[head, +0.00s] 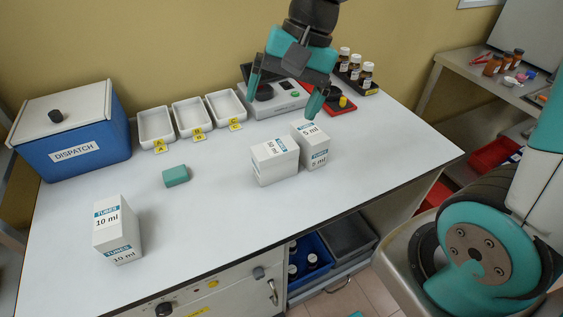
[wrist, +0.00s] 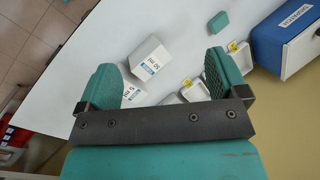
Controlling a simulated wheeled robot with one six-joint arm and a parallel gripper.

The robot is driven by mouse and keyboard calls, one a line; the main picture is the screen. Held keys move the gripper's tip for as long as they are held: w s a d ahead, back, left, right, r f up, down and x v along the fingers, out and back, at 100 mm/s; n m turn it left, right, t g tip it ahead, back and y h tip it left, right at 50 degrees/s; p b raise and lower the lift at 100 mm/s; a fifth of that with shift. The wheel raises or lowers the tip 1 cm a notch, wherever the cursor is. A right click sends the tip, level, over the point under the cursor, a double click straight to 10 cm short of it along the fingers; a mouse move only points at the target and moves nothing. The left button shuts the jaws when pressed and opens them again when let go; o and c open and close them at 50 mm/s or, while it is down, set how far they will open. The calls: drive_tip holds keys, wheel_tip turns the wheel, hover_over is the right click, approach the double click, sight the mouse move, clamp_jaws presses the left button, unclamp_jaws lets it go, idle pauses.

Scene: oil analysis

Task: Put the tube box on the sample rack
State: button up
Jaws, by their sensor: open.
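Three white tube boxes with blue labels stand on the bench. The 10 ml box (head: 117,231) is at the front left. A box that seems to read 50 ml (head: 275,161) is in the middle, and the 5 ml box (head: 313,146) stands close on its right. My gripper (head: 284,92) is open and empty, above and behind these two boxes. In the wrist view, the middle box (wrist: 151,58) and the 5 ml box (wrist: 132,95) show beyond the open fingers (wrist: 163,80). A dark rack (head: 371,89) with several brown bottles is at the back; I cannot tell whether it is the sample rack.
A blue DISPATCH box (head: 75,136), white trays (head: 190,121) and a teal block (head: 176,176) are to the left. A white device (head: 283,103) and a red device (head: 341,106) stand behind the boxes. The bench's front right is clear.

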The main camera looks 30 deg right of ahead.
sight(276, 147)
drive_tip(key=w+d+f+m+b, duration=0.1)
drive_tip(key=w+d+f+m, duration=0.75)
drive_tip(key=w+m, duration=0.35)
drive_tip(key=shift+m, duration=0.5)
drive_tip(key=x, duration=0.3)
drive_tip(key=p+x, duration=0.1)
drive_tip(key=x, duration=0.6)
drive_tip(key=shift+s+d+f, duration=0.1)
drive_tip(key=shift+s+d, duration=0.1)
drive_tip(key=shift+s, duration=0.2)
drive_tip(key=p+x, duration=0.2)
drive_tip(key=x, duration=0.3)
drive_tip(key=shift+w+a+f, duration=0.1)
drive_tip(key=shift+a, duration=0.2)
drive_tip(key=shift+a+f, duration=0.1)
drive_tip(key=shift+f, duration=0.35)
drive_tip(key=shift+f, duration=0.2)
drive_tip(key=c, duration=1.2)
